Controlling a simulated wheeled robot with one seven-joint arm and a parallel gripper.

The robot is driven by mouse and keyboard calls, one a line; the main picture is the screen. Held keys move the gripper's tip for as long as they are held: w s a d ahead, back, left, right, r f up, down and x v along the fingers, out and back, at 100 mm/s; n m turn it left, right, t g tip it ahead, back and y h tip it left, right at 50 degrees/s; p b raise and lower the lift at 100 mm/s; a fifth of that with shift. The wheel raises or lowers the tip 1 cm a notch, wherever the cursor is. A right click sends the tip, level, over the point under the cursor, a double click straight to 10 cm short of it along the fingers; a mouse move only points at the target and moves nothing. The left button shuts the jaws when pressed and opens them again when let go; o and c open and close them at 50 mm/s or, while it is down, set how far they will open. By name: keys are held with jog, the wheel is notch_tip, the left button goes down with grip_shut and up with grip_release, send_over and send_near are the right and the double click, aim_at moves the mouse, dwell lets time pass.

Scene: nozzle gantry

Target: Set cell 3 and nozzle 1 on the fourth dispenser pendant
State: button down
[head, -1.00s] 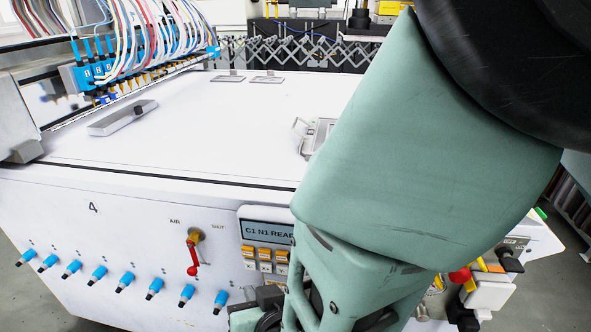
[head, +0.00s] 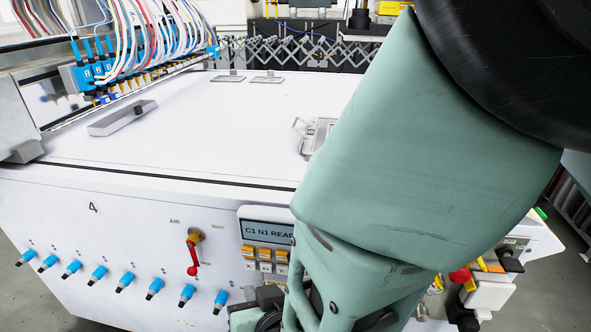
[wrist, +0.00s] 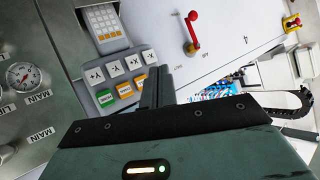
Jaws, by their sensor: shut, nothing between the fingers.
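The pendant (head: 266,232) with a display reading "C1 N1 READ...", its end hidden by my arm, is on the white machine front marked 4 (head: 93,208). Under the display are orange buttons (head: 265,254) above pale ones (head: 265,267). In the wrist view, a grey button panel (wrist: 105,82) shows white, orange and green buttons; I cannot tell whether it is the same pendant. My gripper (wrist: 156,75) is shut and empty, its fingers in front of that panel's right side. In the head view, the fingertips cannot be made out.
A red-handled valve (head: 193,254) juts out left of the display. Several blue nozzle fittings (head: 127,282) line the lower front. The broad white top (head: 220,120) is mostly clear, with a latch (head: 318,138) near my arm. The wrist view shows a gauge (wrist: 23,75) and a keypad (wrist: 103,20).

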jog(key=s+d+r+n+g+h, duration=0.1)
jog(key=s+d+r+g+h, duration=0.1)
jog(key=d, duration=0.6)
jog(key=s+d+r+n+g+h, duration=0.1)
jog(key=s+d+r+g, duration=0.3)
jog(key=d, duration=0.4)
jog(key=s+d+r+n+g+h, duration=0.1)
jog(key=s+d+r+g+h, duration=0.2)
jog(key=d, duration=0.5)
jog(key=shift+r+n+g, duration=0.3)
jog(key=shift+r+g, duration=0.4)
jog(key=shift+r, duration=0.15)
jog(key=shift+s, duration=0.1)
